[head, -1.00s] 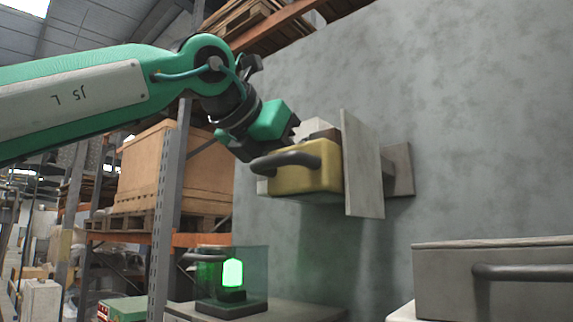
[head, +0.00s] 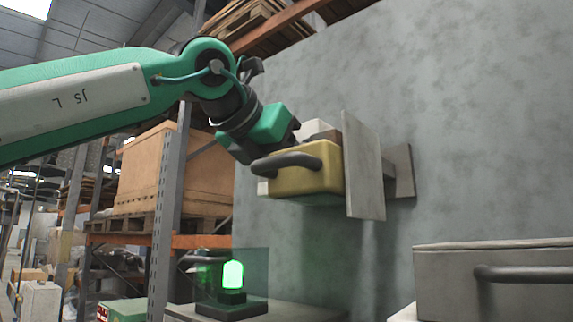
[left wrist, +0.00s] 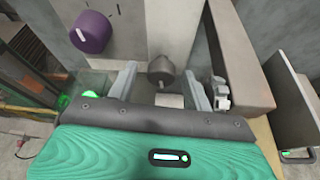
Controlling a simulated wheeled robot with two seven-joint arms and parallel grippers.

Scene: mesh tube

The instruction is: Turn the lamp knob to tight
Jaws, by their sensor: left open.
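In the left wrist view, a dark grey-brown knob (left wrist: 162,70) with a pale mark sits on a light grey panel between the two open fingers of my left gripper (left wrist: 160,76). Whether the fingers touch it is not clear. A purple knob (left wrist: 90,32) with a white pointer line is to the upper left, outside the fingers. I cannot tell from labels which knob belongs to the lamp. In the head view my left gripper (head: 270,124) reaches behind a yellow case, its fingertips hidden. A lamp (head: 233,275) glows green below. My right gripper is not in view.
The yellow case (head: 300,170) with a dark handle is close to my left gripper, beside an upright grey panel (head: 361,165). A grey box (head: 500,285) with a handle stands at lower right. Shelving with a wooden crate (head: 150,170) is behind on the left.

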